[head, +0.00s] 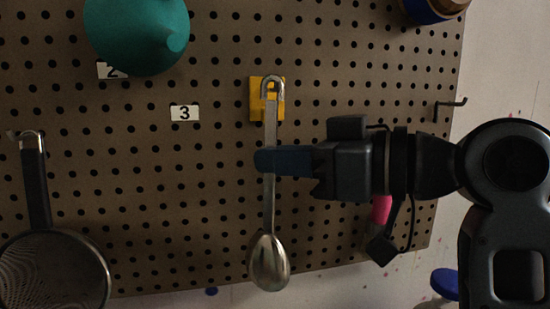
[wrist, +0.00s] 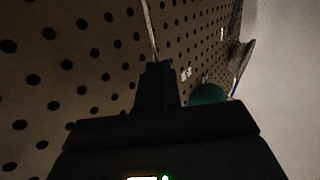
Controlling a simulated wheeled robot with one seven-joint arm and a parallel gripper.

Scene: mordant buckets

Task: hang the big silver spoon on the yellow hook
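The big silver spoon (head: 269,258) hangs bowl down, nearly upright, in front of the pegboard in the head view. Its looped top end overlaps the yellow hook (head: 254,104); I cannot tell whether the loop is around the hook or only in front of it. My gripper (head: 266,160) comes in from the right and its blue fingers are shut on the spoon's handle, around mid-length. In the wrist view the thin handle (wrist: 148,28) runs up from between my dark fingertips (wrist: 155,68). The hook is not seen there.
The brown pegboard (head: 205,190) fills the back. A strainer (head: 50,270) hangs at the left, and a teal object (head: 138,35) at the upper left. A bare dark hook (head: 450,105) sticks out at the right edge. A pink object (head: 381,209) shows behind my wrist.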

